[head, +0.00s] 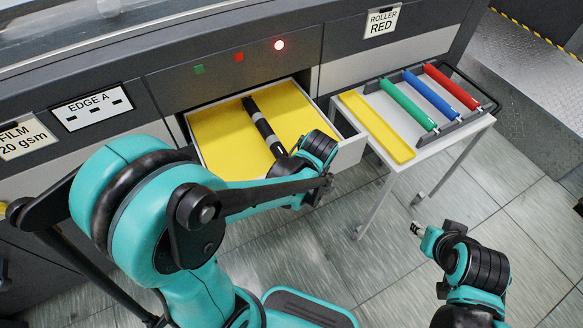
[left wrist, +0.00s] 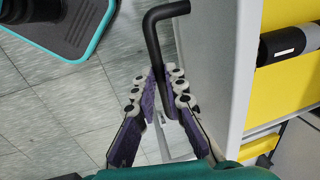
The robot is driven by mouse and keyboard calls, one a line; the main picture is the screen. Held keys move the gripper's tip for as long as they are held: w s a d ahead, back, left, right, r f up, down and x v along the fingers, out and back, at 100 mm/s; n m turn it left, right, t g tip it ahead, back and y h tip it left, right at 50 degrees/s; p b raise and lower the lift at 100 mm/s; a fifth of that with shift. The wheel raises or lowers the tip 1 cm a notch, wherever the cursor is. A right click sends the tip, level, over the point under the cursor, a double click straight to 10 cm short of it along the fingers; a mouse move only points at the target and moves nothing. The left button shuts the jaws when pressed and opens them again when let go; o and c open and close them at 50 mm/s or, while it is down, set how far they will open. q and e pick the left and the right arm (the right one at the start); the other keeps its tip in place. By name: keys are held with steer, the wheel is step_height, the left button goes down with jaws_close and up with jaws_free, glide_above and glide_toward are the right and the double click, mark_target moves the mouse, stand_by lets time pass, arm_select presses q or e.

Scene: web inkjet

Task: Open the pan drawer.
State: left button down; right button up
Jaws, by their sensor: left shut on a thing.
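The pan drawer (head: 349,154) stands pulled out from the press cabinet, with a yellow floor inside and a black roller-like bar with a white label (head: 263,125) lying in it. In the left wrist view its pale front panel (left wrist: 216,70) has a black bent bar handle (left wrist: 153,34). My left gripper (left wrist: 162,84) is shut on this handle. In the head view my left arm covers the handle and the gripper. My right gripper (head: 416,230) is apart from the drawer at lower right, over the floor; its finger opening is too small to tell.
A white side table (head: 455,128) right of the drawer holds a yellow strip (head: 376,127) and green (head: 407,104), blue (head: 433,95) and red (head: 452,86) rollers. Red and green squares and a glowing lamp (head: 278,45) sit above the drawer. The tiled floor in front is clear.

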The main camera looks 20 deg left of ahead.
arm_select(q)
steer(key=s+d, duration=0.5)
steer(key=d, duration=0.1)
stand_by(0.3)
steer(key=c, duration=1.6)
jaws_free()
steer(key=shift+a, duration=0.1)
steer(key=shift+r, duration=0.1)
steer(key=r, duration=0.4)
steer(key=s+d+r, duration=0.1)
steer(key=r, duration=0.6)
steer(key=shift+s+d+r, duration=0.25)
steer(key=shift+d+r, duration=0.05)
steer(key=shift+d, duration=0.1)
